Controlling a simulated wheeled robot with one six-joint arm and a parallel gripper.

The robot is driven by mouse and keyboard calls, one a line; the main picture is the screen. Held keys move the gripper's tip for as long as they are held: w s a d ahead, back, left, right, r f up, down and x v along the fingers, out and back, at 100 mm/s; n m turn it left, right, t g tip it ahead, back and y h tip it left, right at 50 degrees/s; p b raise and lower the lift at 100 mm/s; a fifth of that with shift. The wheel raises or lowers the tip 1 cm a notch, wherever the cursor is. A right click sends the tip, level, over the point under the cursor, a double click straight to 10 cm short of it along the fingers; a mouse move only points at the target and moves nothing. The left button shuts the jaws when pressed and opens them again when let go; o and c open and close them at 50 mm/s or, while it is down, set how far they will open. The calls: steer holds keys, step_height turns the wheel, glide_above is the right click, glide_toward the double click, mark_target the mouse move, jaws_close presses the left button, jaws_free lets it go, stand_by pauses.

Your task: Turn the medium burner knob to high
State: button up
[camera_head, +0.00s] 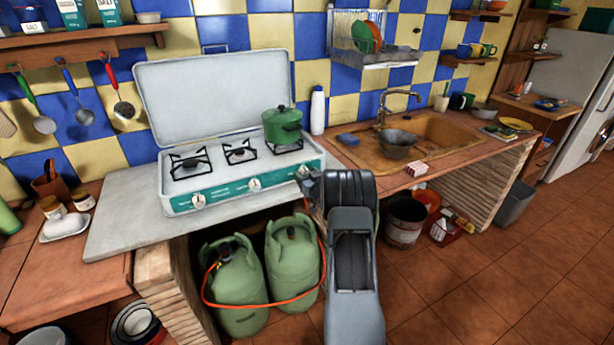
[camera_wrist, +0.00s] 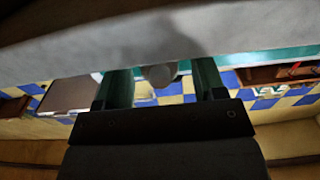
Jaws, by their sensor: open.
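A white camping stove (camera_head: 240,175) with a teal front strip stands on the counter, its lid raised. Its front carries a left knob (camera_head: 198,201), a middle knob (camera_head: 254,184) and a right knob (camera_head: 302,172), all pale. The burners do not show clearly which is medium. My gripper (camera_head: 310,184) is at the stove's right front corner, close to the right knob and partly hidden by my arm.
A green pot (camera_head: 283,126) sits on the right burner. Green gas cylinders (camera_head: 235,290) with an orange hose stand under the counter. The floor at right is mostly clear.

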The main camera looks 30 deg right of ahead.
steer(key=c, duration=0.9)
steer(key=shift+f+b, duration=0.1)
steer(key=shift+b, duration=0.35)
